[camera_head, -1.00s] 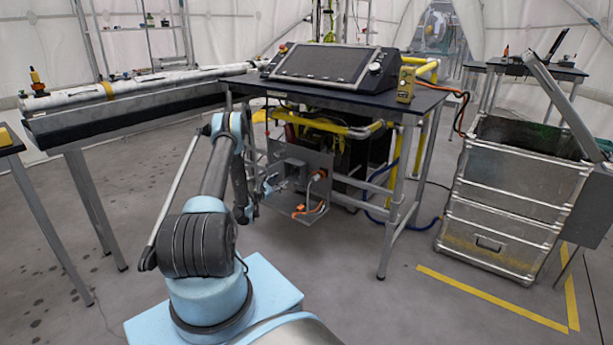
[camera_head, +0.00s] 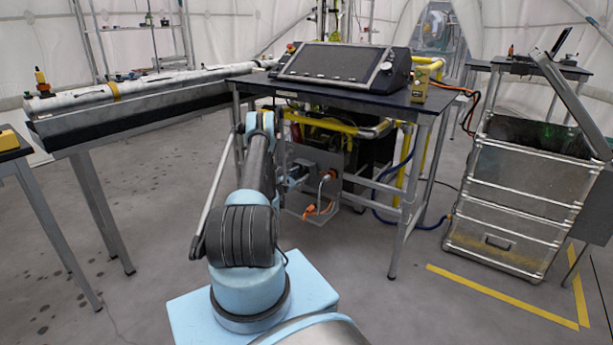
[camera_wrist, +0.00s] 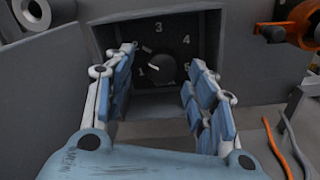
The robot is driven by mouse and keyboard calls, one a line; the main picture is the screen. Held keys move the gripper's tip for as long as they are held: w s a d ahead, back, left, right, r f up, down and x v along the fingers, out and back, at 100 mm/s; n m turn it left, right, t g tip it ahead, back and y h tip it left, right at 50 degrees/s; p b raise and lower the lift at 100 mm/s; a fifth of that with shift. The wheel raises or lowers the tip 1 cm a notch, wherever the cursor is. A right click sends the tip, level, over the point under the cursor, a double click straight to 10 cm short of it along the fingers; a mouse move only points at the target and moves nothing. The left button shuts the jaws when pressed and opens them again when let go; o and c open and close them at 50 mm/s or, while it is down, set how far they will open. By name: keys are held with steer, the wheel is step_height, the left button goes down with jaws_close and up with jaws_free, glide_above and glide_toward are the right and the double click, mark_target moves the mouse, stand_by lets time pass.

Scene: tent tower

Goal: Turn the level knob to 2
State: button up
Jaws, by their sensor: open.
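The level knob (camera_wrist: 160,68) is a dark round dial in a recessed grey panel, upper middle of the wrist view. Numbers 1, 3 and 4 show around it; I see no clear 2 from here. A pale mark shows on the knob's face, but I cannot tell exactly which number it points to. My gripper (camera_wrist: 162,62) is open, its blue-padded fingers on the left and right of the knob, apart from it. In the head view the knob and my gripper are hidden behind my arm.
A table (camera_head: 440,98) bears a console (camera_head: 335,63) and a yellow box (camera_head: 419,84). Orange connectors (camera_wrist: 300,22) stick out at the wrist view's upper right, with an orange cable (camera_wrist: 272,145) below. A metal crate (camera_head: 520,190) stands right. Grey floor is open in front.

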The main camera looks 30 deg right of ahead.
mark_target(303, 173)
steer(key=shift+x, duration=1.55)
steer(key=shift+s+d, duration=0.1)
steer(key=shift+s, duration=0.05)
steer(key=c, duration=1.1)
steer(key=shift+s+d+n, duration=0.1)
steer(key=shift+n, duration=0.4)
steer(key=o, duration=1.1)
